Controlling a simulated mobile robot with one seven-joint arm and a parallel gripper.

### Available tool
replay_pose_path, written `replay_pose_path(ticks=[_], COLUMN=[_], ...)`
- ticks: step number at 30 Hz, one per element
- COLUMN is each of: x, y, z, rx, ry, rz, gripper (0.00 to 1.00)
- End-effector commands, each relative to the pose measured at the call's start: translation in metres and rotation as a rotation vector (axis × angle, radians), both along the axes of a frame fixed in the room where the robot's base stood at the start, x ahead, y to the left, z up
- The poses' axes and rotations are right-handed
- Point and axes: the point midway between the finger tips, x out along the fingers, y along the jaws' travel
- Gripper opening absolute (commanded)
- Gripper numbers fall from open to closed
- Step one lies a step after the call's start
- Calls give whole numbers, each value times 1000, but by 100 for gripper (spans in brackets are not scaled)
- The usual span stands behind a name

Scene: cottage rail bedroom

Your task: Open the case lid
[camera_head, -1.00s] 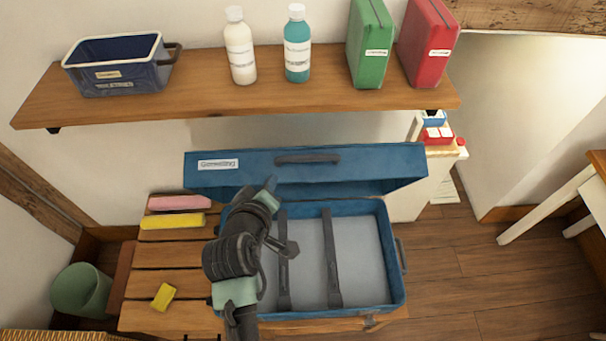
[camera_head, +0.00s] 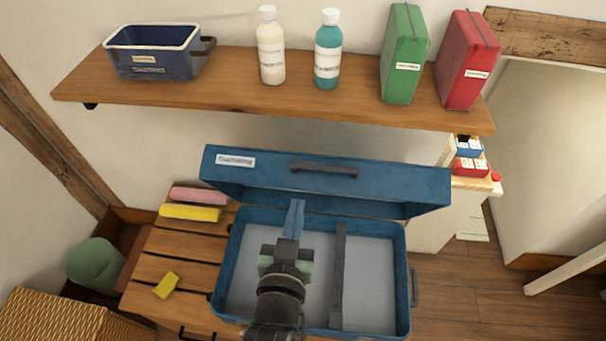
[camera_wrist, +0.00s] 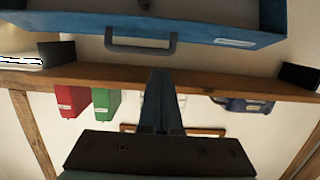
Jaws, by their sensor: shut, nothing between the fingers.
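The blue case (camera_head: 406,262) lies on a slatted wooden stand, and its tray with a grey lining is uncovered. Its blue lid (camera_head: 400,188) stands raised at the back, with a dark handle (camera_head: 323,169) and a white label on its front. My gripper (camera_head: 295,206) is over the left part of the tray, fingers together and empty, pointing at the underside of the lid. I cannot tell whether the fingertips touch the lid. In the wrist view the lid (camera_wrist: 200,24) and its handle cross the top, beyond the shut fingertips (camera_wrist: 161,75). My arm hides part of the tray.
A wooden shelf (camera_head: 250,112) above the case holds a blue bin (camera_head: 150,62), two bottles, a green box (camera_head: 405,62) and a red box (camera_head: 467,70). Pink and yellow rolls and a yellow block (camera_head: 166,286) lie on slats at the left. Floor shows at the right.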

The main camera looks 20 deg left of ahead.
Motion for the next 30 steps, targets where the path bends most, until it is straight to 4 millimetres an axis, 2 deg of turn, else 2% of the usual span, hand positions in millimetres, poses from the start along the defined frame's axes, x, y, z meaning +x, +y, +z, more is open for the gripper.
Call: replay_pose_path(ticks=[1,9,15,21,30], x=[10,53,76,85,86], y=[3,15,22,25,25], z=[1,-8,-14,-17,-17], rx=[0,-1,-1,-3,-2], ry=[-2,0,0,0,0], rz=[0,0,0,1,0], gripper=[0,0,0,0,0])
